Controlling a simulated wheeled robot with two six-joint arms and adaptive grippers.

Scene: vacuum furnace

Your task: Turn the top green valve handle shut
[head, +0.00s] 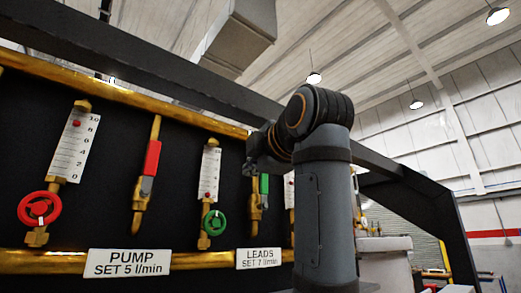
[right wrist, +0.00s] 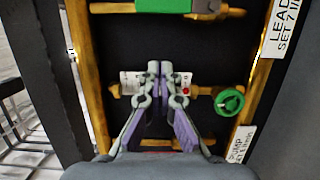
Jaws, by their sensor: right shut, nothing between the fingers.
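The green lever handle (head: 264,184) sits on a brass valve at the right of the dark panel, in line with its vertical pipe. It also shows at the top edge of the right wrist view (right wrist: 163,5), partly cut off. My right gripper (head: 250,168) is beside the upper part of this pipe in the head view. In the right wrist view my right gripper (right wrist: 154,68) has its fingertips together and empty, over the white flow gauge, apart from the green handle. My left gripper is in neither view.
A green round knob (head: 214,223) sits below a flow gauge (head: 209,175), left of the lever. Further left are a red lever (head: 151,158) and a red round knob (head: 39,208). Brass pipes run along the panel. A dark frame beam (head: 180,75) crosses above.

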